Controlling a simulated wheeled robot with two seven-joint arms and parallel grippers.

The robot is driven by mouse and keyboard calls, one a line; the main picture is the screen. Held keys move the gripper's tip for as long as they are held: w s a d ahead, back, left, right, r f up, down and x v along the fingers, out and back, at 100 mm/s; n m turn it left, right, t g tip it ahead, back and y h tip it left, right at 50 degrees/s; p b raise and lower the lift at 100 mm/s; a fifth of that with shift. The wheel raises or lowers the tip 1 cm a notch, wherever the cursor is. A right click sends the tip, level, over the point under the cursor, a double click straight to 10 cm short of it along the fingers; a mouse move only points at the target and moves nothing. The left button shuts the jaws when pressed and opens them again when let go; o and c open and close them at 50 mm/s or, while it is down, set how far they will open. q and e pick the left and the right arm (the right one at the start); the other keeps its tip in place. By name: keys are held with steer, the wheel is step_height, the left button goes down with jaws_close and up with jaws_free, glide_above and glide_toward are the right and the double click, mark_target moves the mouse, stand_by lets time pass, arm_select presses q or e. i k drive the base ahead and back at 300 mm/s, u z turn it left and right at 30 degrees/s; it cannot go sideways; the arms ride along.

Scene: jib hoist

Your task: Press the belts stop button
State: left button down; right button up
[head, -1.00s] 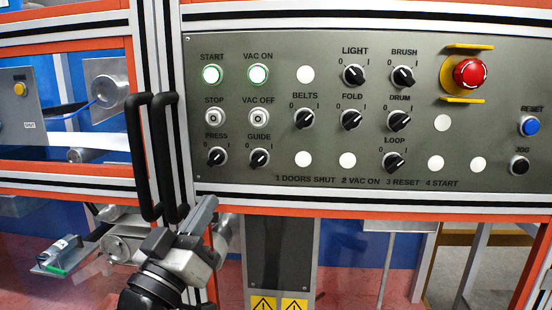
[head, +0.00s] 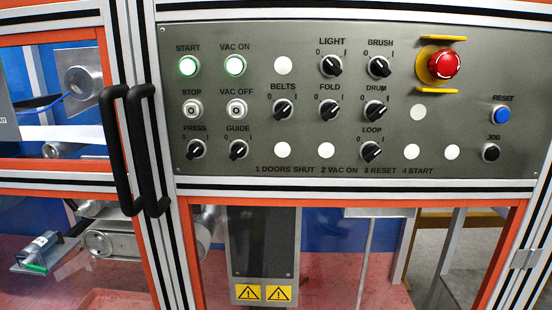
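The grey control panel (head: 340,90) fills the upper right. At its left is a small round white-ringed button labelled STOP (head: 192,110), below the START button (head: 188,66), which glows green. No button is labelled belts stop; the label BELTS stands above a black rotary knob (head: 283,110) marked 0 and I. Which way that knob points is too small to tell surely. A red mushroom button (head: 444,65) on a yellow surround is at the upper right. Neither of my grippers is in view.
The VAC ON button (head: 234,66) glows green, with VAC OFF (head: 237,109) below it. Two black vertical door handles (head: 122,150) stand left of the panel and jut out. A blue RESET button (head: 501,115) and black JOG button (head: 491,152) are at the right.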

mark_target(192, 109)
steer(key=k, duration=1.25)
steer(key=z, duration=0.8)
steer(key=i, duration=1.55)
steer(key=u, duration=0.9)
